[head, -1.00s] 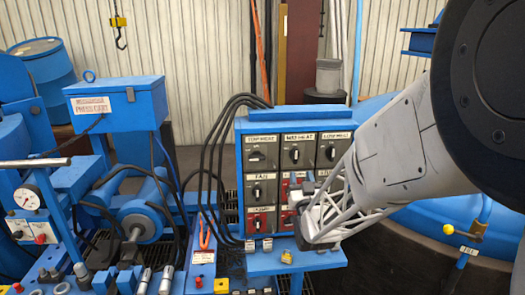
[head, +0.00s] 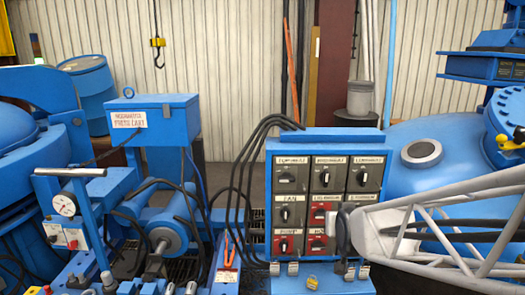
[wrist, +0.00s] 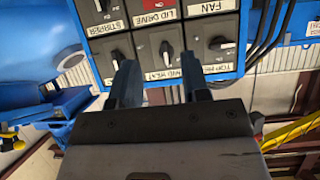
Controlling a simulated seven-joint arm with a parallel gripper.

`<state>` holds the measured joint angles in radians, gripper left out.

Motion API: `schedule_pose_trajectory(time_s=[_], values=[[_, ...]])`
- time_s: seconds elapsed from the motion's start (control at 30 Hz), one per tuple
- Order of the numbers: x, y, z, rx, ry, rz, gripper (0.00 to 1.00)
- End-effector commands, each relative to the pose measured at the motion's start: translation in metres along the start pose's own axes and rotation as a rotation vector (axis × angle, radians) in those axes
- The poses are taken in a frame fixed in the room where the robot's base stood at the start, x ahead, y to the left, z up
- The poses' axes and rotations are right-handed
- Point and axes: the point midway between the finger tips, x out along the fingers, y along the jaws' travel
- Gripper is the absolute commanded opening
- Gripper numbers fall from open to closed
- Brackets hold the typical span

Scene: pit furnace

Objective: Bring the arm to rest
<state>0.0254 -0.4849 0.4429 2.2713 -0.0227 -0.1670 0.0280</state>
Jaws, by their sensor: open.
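A blue control panel (head: 330,135) stands in the middle of the head view, with rows of rotary switches on grey and red plates. My gripper (wrist: 160,82) is open, its two dark fingers apart with nothing seen between them. In the wrist view, which is upside down, the fingers point at the panel near the MID HEAT switch (wrist: 167,50). I cannot tell how far off the panel they are. In the head view my pale lattice arm comes in from the right, and its end covers the panel's lower right corner.
A blue press cart (head: 155,120) with cables and a gauge stands on the left. A large blue vessel (head: 440,115) is at right. A yellow hook (head: 157,42) hangs at the back.

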Motion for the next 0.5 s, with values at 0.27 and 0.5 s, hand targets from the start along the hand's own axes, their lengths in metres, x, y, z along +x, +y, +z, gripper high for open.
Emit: schedule_pose_trajectory(time_s=[0.27,0.5], values=[[-0.064,-0.002,0.033,-0.003,-0.261,0.004,0.43],[-0.126,-0.002,0.066,-0.006,-0.489,0.006,0.43]])
